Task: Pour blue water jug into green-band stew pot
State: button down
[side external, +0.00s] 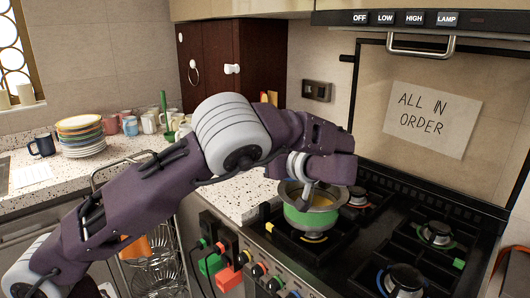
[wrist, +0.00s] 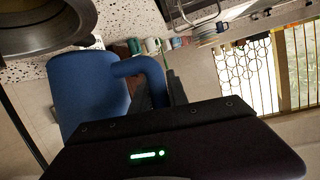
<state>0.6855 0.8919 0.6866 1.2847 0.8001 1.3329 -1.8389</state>
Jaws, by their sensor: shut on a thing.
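The green-band stew pot (side external: 302,219) stands on a burner at the left of the stove in the side view. It is an open steel pot with a green band and something yellowish inside. The end of my arm is above and behind it and covers part of its rim. In the wrist view the blue water jug (wrist: 85,95) is close up, with its handle (wrist: 148,67) between the fingers of my gripper (wrist: 158,92). My gripper is shut on that handle. The jug is hidden in the side view, so its tilt and any water cannot be told.
Other burners (side external: 437,234) stand free at the right of the stove. A dark round vessel or rim (wrist: 45,25) is close to the jug in the wrist view. Stacked plates (side external: 80,135), a dark mug (side external: 42,145) and several cups stand on the counter (side external: 110,163).

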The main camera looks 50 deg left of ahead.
jog(key=w+d+r+m+t+y, duration=0.1)
jog(key=w+d+m+t+y, duration=0.1)
jog(key=m+t, duration=0.5)
jog(key=w+d+r+m+t+y, duration=0.2)
jog(key=d+m+t+y, duration=0.2)
jog(key=m+t, duration=0.4)
jog(key=m+y, duration=0.1)
jog(key=m, duration=0.5)
jog(key=shift+w+d+r+m+y, duration=0.15)
jog(key=shift+d+r+m+y, duration=0.15)
jog(key=shift+m, duration=0.1)
dwell(5.5)
